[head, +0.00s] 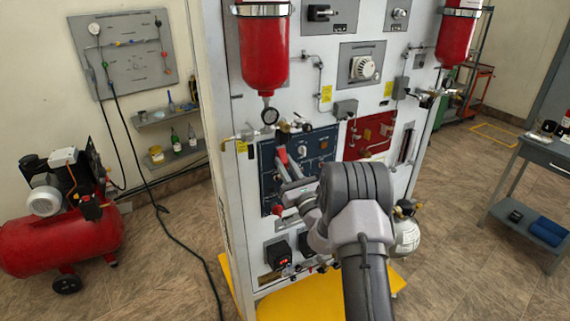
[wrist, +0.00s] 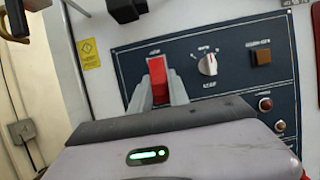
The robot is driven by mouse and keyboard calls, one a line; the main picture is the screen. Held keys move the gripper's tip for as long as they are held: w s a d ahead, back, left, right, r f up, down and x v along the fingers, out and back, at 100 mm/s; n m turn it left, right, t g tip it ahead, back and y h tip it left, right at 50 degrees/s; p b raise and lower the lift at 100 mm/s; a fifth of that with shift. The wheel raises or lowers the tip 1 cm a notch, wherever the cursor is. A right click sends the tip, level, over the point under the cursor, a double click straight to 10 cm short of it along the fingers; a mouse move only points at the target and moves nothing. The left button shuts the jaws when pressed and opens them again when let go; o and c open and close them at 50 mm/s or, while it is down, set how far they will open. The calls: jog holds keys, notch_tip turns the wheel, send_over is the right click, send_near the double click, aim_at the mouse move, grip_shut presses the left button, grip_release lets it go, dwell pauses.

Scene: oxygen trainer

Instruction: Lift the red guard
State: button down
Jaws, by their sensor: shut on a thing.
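The red guard (wrist: 158,80) is a small red cover at the upper left of the dark blue panel (wrist: 222,98). In the wrist view it stands between the two grey fingers of my gripper (wrist: 159,88), which are closed against its sides. In the head view the guard (head: 282,155) shows as a small red patch at the fingertips of my gripper (head: 285,166). The fingers hide the lower part of the guard and whatever lies under it. I cannot tell its exact tilt.
A white rotary knob (wrist: 208,64) and a brown square button (wrist: 261,56) sit right of the guard. A gauge (head: 270,116) and pipework hang just above the blue panel. A red panel (head: 369,135) lies to its right.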

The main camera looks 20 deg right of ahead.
aim_at(282, 150)
jog(key=r+g+p, duration=0.1)
jog(key=p, duration=0.3)
jog(key=s+r+g+p, duration=0.1)
jog(key=g+p, duration=0.1)
jog(key=p, duration=0.3)
jog(key=shift+r, duration=0.15)
jog(key=g+p, duration=0.1)
jog(key=p, duration=0.2)
jog(key=r+g+p, duration=0.1)
jog(key=p, duration=0.3)
jog(key=shift+s+g, duration=0.3)
jog(key=shift+g, duration=0.1)
jog(key=g+p, duration=0.2)
jog(key=p, duration=0.1)
jog(key=shift+s+r, duration=0.1)
jog(key=shift+s, duration=0.1)
jog(key=shift+w+d+r+p, duration=0.1)
jog(key=shift+d+r+p, duration=0.1)
jog(key=shift+p, duration=0.1)
jog(key=shift+r, duration=0.5)
